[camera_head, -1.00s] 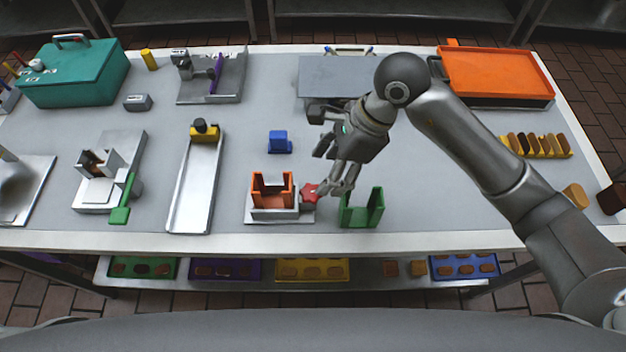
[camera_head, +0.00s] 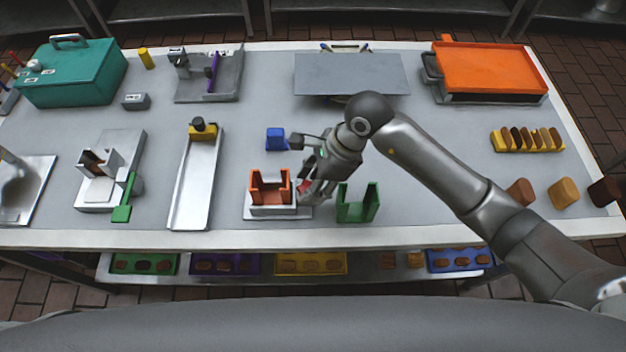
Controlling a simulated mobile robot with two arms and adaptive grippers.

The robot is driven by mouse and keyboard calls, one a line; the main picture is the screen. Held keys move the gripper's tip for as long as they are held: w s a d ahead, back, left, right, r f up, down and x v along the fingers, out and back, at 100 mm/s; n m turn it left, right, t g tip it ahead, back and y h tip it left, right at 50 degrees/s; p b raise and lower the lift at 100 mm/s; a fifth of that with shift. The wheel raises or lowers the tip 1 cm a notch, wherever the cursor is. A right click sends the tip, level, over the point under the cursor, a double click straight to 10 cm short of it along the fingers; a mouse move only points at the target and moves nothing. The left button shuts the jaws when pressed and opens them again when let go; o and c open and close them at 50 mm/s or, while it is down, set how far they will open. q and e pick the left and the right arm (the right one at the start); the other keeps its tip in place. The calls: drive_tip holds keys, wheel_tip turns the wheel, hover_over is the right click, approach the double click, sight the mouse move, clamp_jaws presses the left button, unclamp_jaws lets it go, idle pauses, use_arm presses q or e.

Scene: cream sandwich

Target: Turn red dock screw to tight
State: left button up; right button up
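The red dock screw (camera_head: 303,187) shows as a small red patch on the right side of the dock, a silver base (camera_head: 262,212) with an orange U-shaped holder (camera_head: 270,190). My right gripper (camera_head: 312,190) points down at the screw, and its fingers cover most of it. I cannot tell whether the fingers are closed on the screw or only around it. The screw's turn angle is hidden. My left gripper is out of view.
A green U-shaped holder (camera_head: 357,205) stands close to the right of my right gripper. A blue block (camera_head: 277,139) lies behind the dock. A long silver tray (camera_head: 194,190) is to the left. Bare table lies between the tray and the dock.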

drive_tip(key=c, duration=0.4)
drive_tip(key=m+t+b, duration=0.1)
drive_tip(key=m, duration=0.1)
drive_tip(key=shift+s+m+b, duration=0.1)
drive_tip(key=shift+m+b, duration=0.3)
drive_tip(key=shift+s+m+t+b, duration=0.1)
drive_tip(key=shift+m+t+b, duration=0.65)
drive_tip(key=shift+m, duration=0.75)
drive_tip(key=shift+h, duration=0.3)
drive_tip(key=o, duration=1)
drive_tip(key=shift+o, duration=0.2)
